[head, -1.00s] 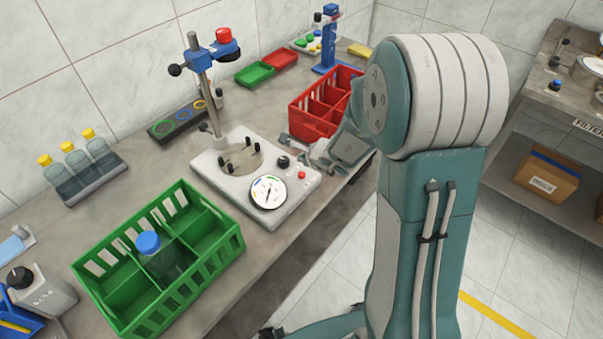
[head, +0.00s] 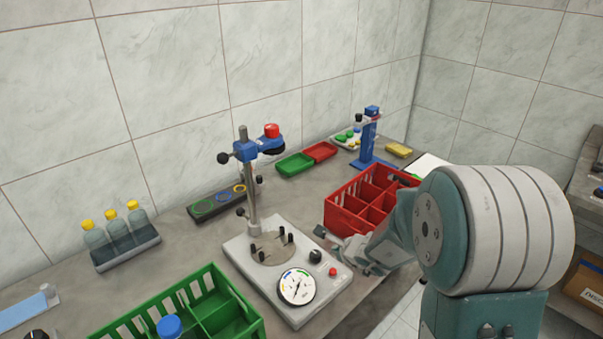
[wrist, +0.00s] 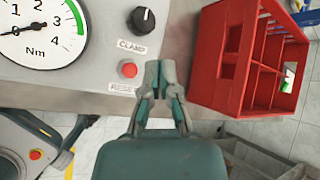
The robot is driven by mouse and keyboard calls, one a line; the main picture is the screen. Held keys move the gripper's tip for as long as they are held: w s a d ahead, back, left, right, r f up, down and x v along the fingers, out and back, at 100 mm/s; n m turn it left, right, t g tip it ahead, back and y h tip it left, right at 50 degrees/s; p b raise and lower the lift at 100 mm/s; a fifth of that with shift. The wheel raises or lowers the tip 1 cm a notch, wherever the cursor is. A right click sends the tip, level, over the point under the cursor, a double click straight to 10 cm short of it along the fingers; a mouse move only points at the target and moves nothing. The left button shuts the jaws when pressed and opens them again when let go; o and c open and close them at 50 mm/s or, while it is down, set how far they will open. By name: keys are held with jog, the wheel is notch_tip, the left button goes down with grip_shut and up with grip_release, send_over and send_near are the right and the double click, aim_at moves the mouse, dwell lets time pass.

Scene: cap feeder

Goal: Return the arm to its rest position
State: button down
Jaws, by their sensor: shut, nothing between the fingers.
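My arm is folded at the right of the head view. My gripper (wrist: 160,78) shows in the wrist view with its two fingers together and nothing between them. In the head view the gripper (head: 345,243) is partly seen between the machine (head: 240,250) and the red crate (head: 345,222), partly hidden by my own arm. Whether it touches the machine cannot be told.
The red crate (wrist: 222,70) stands close right of the gripper. A green crate (head: 118,333) holds a blue-capped bottle (head: 169,328) at the front left. Several yellow-capped bottles (head: 118,238) stand in a rack at the left. A blue stand (head: 369,140) is at the back.

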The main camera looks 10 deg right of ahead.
jog(key=s+a+r+n+g+y, duration=0.1)
jog(key=s+a+r+n+y, duration=0.1)
jog(key=s+a+r+n, duration=0.35)
jog(key=s+a+r+n+g+y, duration=0.1)
jog(key=s+a+r+n, duration=0.2)
jog(key=s+r+n, duration=0.5)
jog(key=s+d+r+n+h, duration=0.2)
jog(key=s+d+n+h, duration=0.1)
jog(key=s, duration=0.4)
jog(key=s+d+r+n+g+h, duration=0.1)
jog(key=s+d+r+n+h, duration=0.1)
jog(key=s+d+n, duration=0.3)
jog(key=shift+s+r+n+h, duration=0.4)
jog(key=shift+s+r+n, duration=0.1)
jog(key=shift+s+n, duration=0.4)
jog(key=shift+d, duration=0.1)
